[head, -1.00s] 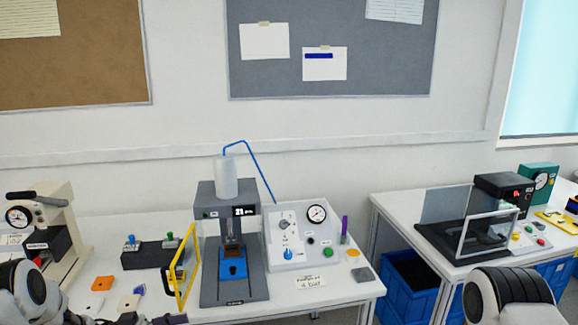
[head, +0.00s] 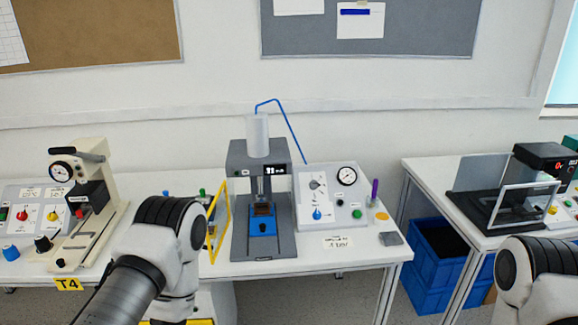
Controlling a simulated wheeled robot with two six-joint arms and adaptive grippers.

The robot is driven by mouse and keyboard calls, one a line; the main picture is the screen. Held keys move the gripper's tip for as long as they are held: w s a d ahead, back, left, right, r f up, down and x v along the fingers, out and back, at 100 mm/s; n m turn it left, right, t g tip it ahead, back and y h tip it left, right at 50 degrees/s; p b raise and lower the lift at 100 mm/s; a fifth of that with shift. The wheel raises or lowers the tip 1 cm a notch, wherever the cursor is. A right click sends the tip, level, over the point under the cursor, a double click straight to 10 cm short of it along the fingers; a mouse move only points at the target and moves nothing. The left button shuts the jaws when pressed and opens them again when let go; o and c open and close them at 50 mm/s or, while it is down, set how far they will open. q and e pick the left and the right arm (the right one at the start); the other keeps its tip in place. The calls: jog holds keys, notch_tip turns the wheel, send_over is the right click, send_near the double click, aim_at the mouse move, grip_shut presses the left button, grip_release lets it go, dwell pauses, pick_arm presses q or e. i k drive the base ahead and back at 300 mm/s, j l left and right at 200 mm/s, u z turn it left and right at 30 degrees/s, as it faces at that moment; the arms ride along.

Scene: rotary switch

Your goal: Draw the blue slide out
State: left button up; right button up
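The blue slide (head: 263,227) sits low at the front of the grey press (head: 241,190), under its ram, with a small dark part on it. A yellow-framed guard (head: 219,222) stands swung open at the press's left side. My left arm reaches up in front of the table, left of the press, and its wrist hides part of the tabletop; its gripper fingers do not show. My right arm is at the lower right edge, well away from the press, and its gripper does not show either.
A control panel (head: 327,197) with a gauge and knobs stands right of the press. A cream press (head: 89,210) stands to the left. Another table (head: 433,180) with a clear-guarded machine is at the right, with blue crates (head: 437,250) below it.

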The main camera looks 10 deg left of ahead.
aim_at(260, 225)
jog(key=i+j+z, duration=0.15)
jog(key=j, duration=0.7)
jog(key=i+j+z, duration=0.15)
jog(key=j, duration=0.7)
jog(key=j+z, duration=0.15)
jog(key=j, duration=0.7)
